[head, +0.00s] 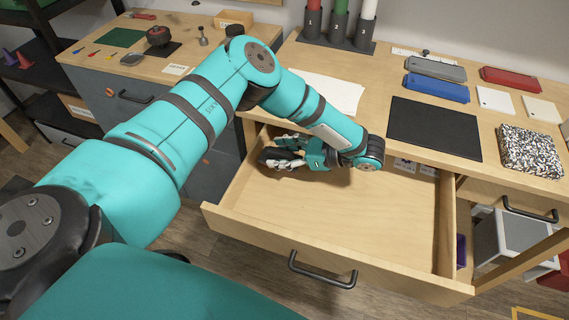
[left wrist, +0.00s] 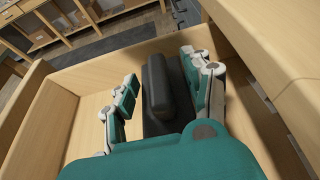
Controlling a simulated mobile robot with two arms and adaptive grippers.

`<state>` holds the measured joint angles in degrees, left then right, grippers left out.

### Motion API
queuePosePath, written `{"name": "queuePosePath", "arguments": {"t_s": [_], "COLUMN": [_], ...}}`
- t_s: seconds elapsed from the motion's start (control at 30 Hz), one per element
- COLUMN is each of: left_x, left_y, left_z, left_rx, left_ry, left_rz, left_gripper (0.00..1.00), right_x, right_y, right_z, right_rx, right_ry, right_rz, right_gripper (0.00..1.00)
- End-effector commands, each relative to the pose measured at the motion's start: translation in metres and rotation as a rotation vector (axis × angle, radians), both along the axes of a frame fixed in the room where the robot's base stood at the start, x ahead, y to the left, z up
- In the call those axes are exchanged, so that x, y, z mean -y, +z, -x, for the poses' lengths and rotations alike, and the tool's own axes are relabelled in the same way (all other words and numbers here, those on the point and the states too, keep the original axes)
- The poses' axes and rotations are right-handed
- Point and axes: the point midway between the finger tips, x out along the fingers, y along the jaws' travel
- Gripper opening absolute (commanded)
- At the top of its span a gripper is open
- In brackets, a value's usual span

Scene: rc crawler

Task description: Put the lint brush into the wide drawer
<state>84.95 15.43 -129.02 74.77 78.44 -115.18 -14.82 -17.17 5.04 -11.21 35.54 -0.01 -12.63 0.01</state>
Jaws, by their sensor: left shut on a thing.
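The wide drawer (head: 350,215) is pulled open below the worktop, and its pale wooden floor is mostly bare. My left gripper (head: 285,152) is inside the drawer's outline, near its back left corner. It is shut on the dark lint brush (head: 268,157). In the left wrist view the lint brush (left wrist: 157,88) lies lengthwise between the two fingers of my left gripper (left wrist: 162,92), with the drawer's walls (left wrist: 38,115) around it. Whether the brush touches the drawer floor I cannot tell. My right gripper is not in view.
The worktop above holds a black mat (head: 435,128), a blue case (head: 436,87), a red case (head: 511,80) and a speckled box (head: 530,150). The worktop edge overhangs the drawer's back. The drawer's middle and right are free.

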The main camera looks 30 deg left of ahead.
Motion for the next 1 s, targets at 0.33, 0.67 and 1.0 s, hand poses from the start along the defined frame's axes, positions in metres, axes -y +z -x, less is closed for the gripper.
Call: {"name": "queuePosePath", "arguments": {"t_s": [0.33, 0.67, 1.0], "left_x": [0.000, 0.000, 0.000], "left_y": [-0.033, -0.035, -0.035], "left_z": [0.000, 0.000, 0.000], "left_rx": [0.000, 0.000, 0.000], "left_ry": [0.001, 0.000, 0.000], "left_rz": [0.000, 0.000, 0.000], "left_gripper": [0.17, 0.60, 0.73], "right_x": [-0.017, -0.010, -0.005], "right_y": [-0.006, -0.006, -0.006], "right_z": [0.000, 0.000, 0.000], "right_rx": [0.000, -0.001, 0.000], "right_ry": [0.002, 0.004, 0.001], "right_rz": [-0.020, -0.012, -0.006], "right_gripper": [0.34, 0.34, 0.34]}}
